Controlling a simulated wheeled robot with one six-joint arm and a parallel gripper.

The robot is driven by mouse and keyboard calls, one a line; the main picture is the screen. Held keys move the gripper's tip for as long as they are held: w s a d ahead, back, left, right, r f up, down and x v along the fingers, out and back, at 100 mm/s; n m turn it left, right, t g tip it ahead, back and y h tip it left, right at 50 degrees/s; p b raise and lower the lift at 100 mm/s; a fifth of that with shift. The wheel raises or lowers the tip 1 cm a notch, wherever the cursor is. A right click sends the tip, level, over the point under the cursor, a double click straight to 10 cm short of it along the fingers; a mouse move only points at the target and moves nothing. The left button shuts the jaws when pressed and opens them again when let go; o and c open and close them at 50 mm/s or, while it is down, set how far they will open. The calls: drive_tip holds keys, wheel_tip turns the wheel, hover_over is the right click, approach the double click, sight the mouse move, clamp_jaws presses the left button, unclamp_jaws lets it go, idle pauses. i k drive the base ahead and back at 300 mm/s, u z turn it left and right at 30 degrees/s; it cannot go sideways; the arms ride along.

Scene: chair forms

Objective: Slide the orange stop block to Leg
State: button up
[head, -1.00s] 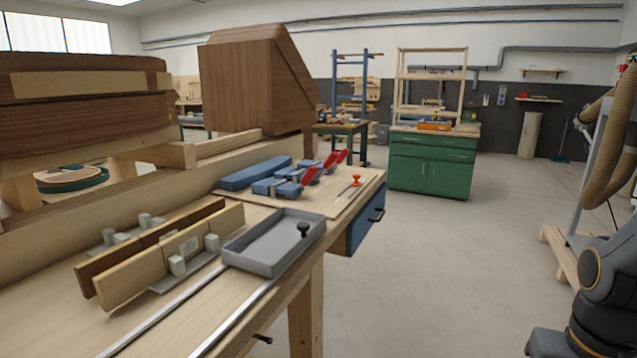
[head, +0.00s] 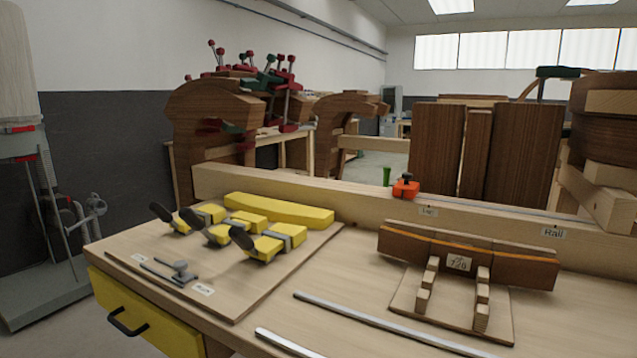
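The orange stop block (head: 405,189) has a dark knob on top. It sits on top of the long pale wooden fence (head: 270,193) along the back of the bench. A small white label reading "Leg" (head: 428,211) is on the fence front, just right of and below the block. The "Rail" label (head: 553,233) is farther right. The block is left of the middle of the Leg label; whether it lines up with a mark cannot be told. My gripper is not in view.
Yellow toggle clamps (head: 262,246) and a yellow bar (head: 279,211) lie on a board at left. A wooden holder with brown boards (head: 466,255) stands before the fence at right. Metal tracks (head: 385,325) cross the bench front. Large brown forms (head: 213,135) stand behind the fence.

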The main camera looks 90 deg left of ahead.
sight(405, 189)
drive_tip(key=u, duration=2.7)
drive_tip(key=k, duration=1.1)
drive_tip(key=u, duration=0.8)
drive_tip(key=i, duration=0.85)
drive_tip(key=z, duration=0.6)
drive_tip(key=i, duration=0.55)
drive_tip(key=z, duration=0.45)
